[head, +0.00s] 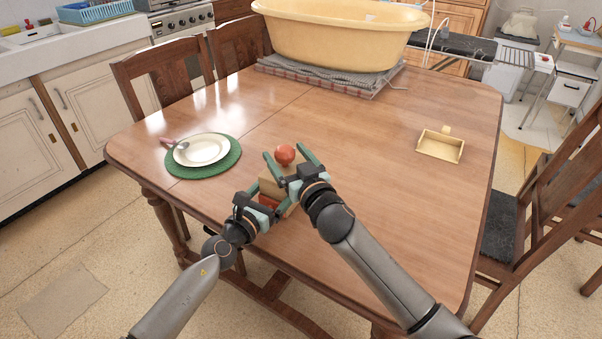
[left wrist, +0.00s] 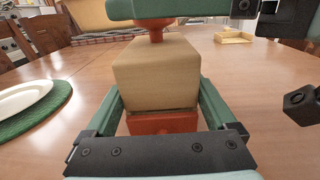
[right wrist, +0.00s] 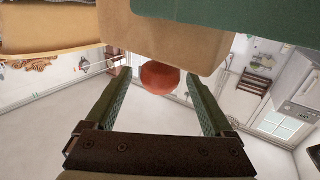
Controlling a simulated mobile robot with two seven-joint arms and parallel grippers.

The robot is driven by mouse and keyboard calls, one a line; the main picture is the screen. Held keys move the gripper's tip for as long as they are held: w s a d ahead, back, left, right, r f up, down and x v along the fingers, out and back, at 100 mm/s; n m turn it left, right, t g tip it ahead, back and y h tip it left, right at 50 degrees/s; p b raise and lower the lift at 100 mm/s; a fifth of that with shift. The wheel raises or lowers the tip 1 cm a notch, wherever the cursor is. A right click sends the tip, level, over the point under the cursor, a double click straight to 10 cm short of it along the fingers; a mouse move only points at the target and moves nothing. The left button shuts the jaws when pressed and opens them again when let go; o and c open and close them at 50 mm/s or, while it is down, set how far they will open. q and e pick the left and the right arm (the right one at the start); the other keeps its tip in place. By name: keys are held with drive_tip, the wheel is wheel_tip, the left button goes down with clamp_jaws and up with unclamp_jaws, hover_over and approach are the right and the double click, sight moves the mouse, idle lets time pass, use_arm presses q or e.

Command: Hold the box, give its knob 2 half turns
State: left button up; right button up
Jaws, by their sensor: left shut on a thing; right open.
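The box (left wrist: 160,75) has a tan wooden upper body and a red lower part (left wrist: 162,124). It is upright near the front edge of the table. A round red knob (head: 284,154) sits on its top; it also shows in the right wrist view (right wrist: 160,77). My left gripper (left wrist: 160,105) is shut on the box, with one green finger along each side. My right gripper (head: 294,160) is open at the top of the box, with its fingers on either side of the knob and apart from it. In the head view my grippers hide much of the box.
A white plate (head: 202,149) with a pink-handled utensil lies on a green mat (head: 228,166) at the left. A small yellow tray (head: 440,146) is at the right. A large yellow tub (head: 335,40) stands at the back. The table between them is clear. Chairs flank the table.

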drive_tip(key=v, duration=1)
drive_tip(key=shift+s, duration=0.35)
